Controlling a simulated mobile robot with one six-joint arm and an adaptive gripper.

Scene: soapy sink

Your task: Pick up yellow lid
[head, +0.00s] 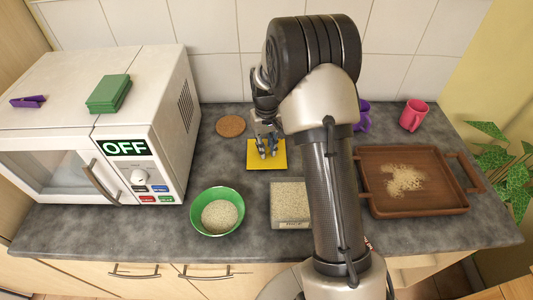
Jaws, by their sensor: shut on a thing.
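The yellow lid (251,160) is a flat square at the back middle of the counter, seen in the head view. My gripper (267,156) points down at it, with its fingers at the lid's middle, and is shut on it. I cannot tell whether the lid rests on the counter or is slightly raised. Part of the lid's upper edge is hidden behind the fingers.
A clear container of grains (290,203) and a green bowl (201,226) with grains stand in front. A brown tray (418,206), a pink mug (413,115) and a partly hidden purple mug (363,119) are right. A cork coaster (230,126) and microwave (60,100) are left.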

